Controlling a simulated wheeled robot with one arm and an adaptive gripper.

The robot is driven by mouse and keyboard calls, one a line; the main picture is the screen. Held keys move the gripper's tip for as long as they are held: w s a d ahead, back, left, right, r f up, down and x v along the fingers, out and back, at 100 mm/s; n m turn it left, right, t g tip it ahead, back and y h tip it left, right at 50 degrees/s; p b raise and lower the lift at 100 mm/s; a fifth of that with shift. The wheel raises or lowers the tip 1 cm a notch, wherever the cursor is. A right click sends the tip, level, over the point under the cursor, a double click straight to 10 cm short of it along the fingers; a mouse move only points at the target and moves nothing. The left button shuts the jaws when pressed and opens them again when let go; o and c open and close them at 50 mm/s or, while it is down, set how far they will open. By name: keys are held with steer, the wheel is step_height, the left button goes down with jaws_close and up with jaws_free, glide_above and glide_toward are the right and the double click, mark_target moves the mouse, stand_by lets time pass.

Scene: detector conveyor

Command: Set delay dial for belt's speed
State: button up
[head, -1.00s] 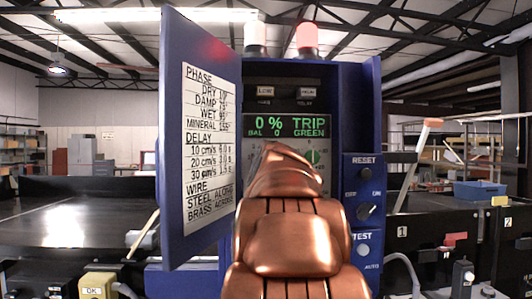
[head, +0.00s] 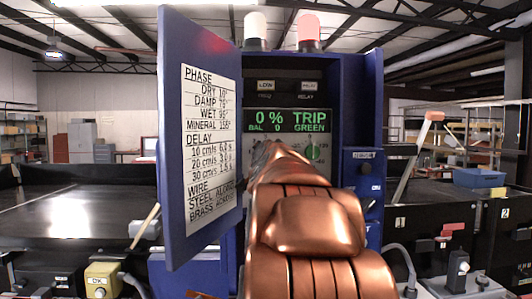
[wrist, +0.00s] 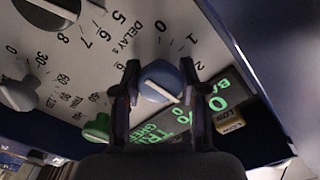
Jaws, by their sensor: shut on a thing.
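In the wrist view my gripper (wrist: 160,90) is shut on a blue-grey knob (wrist: 160,80) with a white pointer line. Printed 0, 1 and 2 lie beside this knob. In the head view the blue cabinet (head: 372,130) stands open, and my arm hides the gripper and the held knob. Its screen (head: 290,121) reads "0 % TRIP, BAL 0, GREEN". The door chart (head: 211,145) lists delays for 10, 20 and 30 cm/s; its figures are blurred.
A green knob (wrist: 97,127) and a grey knob (wrist: 18,95) sit near my gripper. The open cabinet door (head: 172,120) stands left of my arm. A dark conveyor belt (head: 75,215) lies at left. A blue bin (head: 479,177) is at right.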

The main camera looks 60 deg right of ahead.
stand_by(0.3)
steer(key=o, duration=1.1)
steer(key=shift+o, duration=0.2)
steer(key=v, duration=1.2)
steer(key=shift+s, duration=0.1)
